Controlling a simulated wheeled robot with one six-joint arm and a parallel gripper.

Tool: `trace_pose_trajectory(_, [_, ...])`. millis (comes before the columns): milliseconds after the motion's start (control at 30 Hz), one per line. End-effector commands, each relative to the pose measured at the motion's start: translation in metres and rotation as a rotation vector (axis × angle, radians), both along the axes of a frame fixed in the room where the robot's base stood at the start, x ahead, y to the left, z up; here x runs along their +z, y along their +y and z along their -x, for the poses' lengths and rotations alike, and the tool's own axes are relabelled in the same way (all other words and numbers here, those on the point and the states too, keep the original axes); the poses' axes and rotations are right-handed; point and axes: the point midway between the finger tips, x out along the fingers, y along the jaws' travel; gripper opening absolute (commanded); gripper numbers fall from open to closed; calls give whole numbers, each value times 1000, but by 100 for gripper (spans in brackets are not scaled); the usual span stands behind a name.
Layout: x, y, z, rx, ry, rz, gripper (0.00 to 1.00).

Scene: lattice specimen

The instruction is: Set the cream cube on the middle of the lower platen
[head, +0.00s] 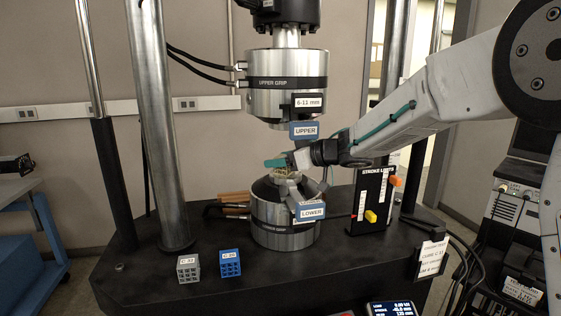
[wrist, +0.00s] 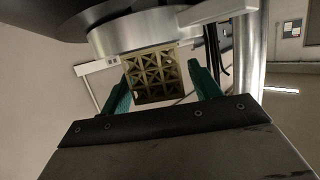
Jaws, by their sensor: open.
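The cream lattice cube (head: 283,175) sits on top of the lower platen, the silver cylinder with the LOWER label (head: 283,236). My gripper (head: 277,163) reaches in from the right, and its green finger covers much of the cube in the head view. In the wrist view the cube (wrist: 154,76) shows between the two green fingers of my gripper (wrist: 164,92), with a gap on each side. The jaws are open. The platen's round metal face (wrist: 150,28) borders the cube there. I cannot tell whether the cube is exactly centred.
The upper grip (head: 286,85) hangs above my gripper, with limited height between. A grey cube (head: 188,268) and a blue cube (head: 230,262) stand on the black base at the front left. The STROKE LIMITS box (head: 372,200) stands right of the lower platen.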

Motion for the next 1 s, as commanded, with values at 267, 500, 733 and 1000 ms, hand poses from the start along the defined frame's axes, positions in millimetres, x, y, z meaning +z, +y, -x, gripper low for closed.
trace_pose_trajectory(267, [18,-50,26,-4,0,0,62])
trace_pose_trajectory(500, [30,-85,46,-2,-1,0,62])
trace_pose_trajectory(733, [33,-96,53,0,1,0,62])
trace_pose_trajectory(1000, [46,-107,49,-89,-43,9,62])
